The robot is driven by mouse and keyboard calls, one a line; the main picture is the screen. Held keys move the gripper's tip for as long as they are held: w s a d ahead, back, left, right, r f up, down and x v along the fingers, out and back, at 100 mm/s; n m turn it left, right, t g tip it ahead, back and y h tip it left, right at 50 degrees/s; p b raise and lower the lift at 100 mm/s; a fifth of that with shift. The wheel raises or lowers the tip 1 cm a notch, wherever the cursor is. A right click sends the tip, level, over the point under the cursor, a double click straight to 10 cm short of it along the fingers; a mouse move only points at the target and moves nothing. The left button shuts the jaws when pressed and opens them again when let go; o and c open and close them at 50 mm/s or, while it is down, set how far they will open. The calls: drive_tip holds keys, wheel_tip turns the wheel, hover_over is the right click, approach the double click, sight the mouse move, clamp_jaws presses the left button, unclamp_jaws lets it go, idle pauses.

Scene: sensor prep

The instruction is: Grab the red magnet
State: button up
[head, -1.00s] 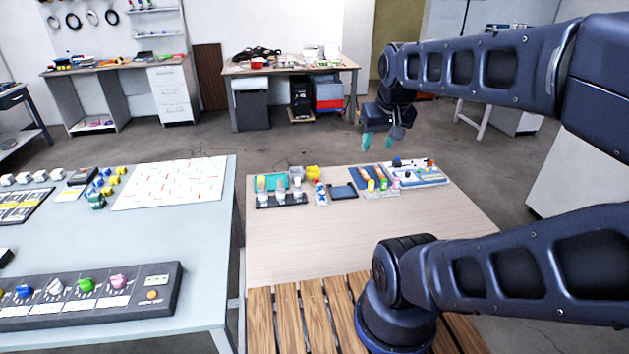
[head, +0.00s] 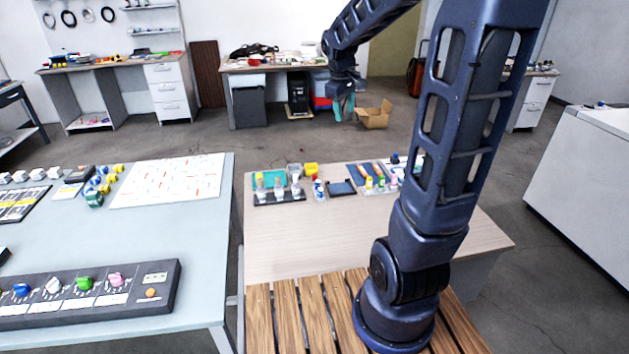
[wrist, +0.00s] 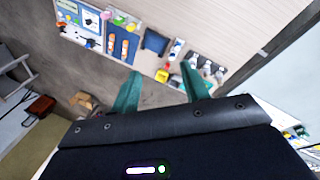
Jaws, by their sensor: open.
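I cannot make out the red magnet for certain in either view. My gripper (head: 343,108) is open and empty, with teal fingers, in the air beyond the far edge of the wooden-topped table (head: 300,240). In the wrist view my gripper (wrist: 160,70) shows its two fingers spread apart, pointing toward that table's far edge. Small items stand there: a yellow container (head: 311,169), a dark tray (head: 341,188), a bottle with blue and red marks (head: 318,189) and a rack of white-capped vials (head: 280,197).
A blue mat with tubes (head: 368,178) lies right of the dark tray. My arm hides the table's right part. A grey table with a control panel (head: 90,300) stands at left. An open cardboard box (head: 373,116) sits on the floor behind. The wooden table's front is clear.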

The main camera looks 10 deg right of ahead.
drive_tip(key=w+a+f+n, duration=0.25)
drive_tip(key=w+f, duration=0.25)
drive_tip(key=w, duration=0.4)
drive_tip(key=n+g+h, duration=0.2)
drive_tip(key=n+h, duration=0.1)
drive_tip(key=n, duration=0.5)
hover_over(314, 175)
drive_tip(key=a, duration=0.4)
wheel_tip(314, 175, down, 28)
drive_tip(key=shift+y, duration=0.3)
drive_tip(key=x, duration=0.5)
drive_tip(key=shift+w+d+f, duration=0.2)
drive_tip(key=shift+d+f, duration=0.1)
drive_tip(key=shift+s+x, duration=0.1)
drive_tip(key=shift+x, duration=1.2)
drive_tip(key=shift+s+x, duration=0.15)
drive_tip(key=shift+x, duration=1.15)
drive_tip(key=shift+a, duration=0.1)
clamp_jaws()
